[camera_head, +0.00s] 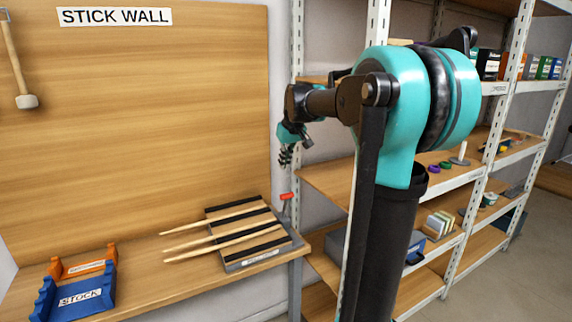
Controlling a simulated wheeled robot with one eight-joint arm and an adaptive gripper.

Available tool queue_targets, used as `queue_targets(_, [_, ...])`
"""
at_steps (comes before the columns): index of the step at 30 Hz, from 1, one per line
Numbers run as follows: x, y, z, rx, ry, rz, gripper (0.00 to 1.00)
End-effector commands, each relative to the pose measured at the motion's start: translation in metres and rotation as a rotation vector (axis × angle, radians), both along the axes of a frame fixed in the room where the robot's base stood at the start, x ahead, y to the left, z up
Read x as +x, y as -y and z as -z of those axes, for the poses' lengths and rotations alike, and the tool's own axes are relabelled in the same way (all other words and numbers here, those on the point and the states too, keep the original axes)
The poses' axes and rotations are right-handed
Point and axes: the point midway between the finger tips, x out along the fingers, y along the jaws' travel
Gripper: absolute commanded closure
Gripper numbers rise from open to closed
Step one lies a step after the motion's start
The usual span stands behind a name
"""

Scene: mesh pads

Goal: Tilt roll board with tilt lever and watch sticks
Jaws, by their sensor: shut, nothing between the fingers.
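The roll board (277,243), dark with pale stripes, lies at the right end of the wooden bench. Three pale wooden sticks (190,228) rest across it, their thin ends sticking out over its left side. The tilt lever (287,196) has a red handle and stands at the board's back right corner. My gripper (286,158) is shut and empty, in the air above the lever and clear of it. Small print on the board's front label is unreadable.
A blue STOCK rack (80,298) and an orange rack (88,262) stand at the bench's left. A mallet (25,100) hangs on the STICK WALL panel (150,120). Metal shelving (440,190) with boxes stands right, close behind my arm. The bench middle is clear.

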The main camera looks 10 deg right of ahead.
Motion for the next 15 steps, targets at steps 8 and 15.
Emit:
queue_targets(8, [0.02,-0.006,0.052,0.001,0.0,0.0,1.0])
queue_targets(15, [0.004,-0.001,0.078,0.0,0.0,0.0,1.0])
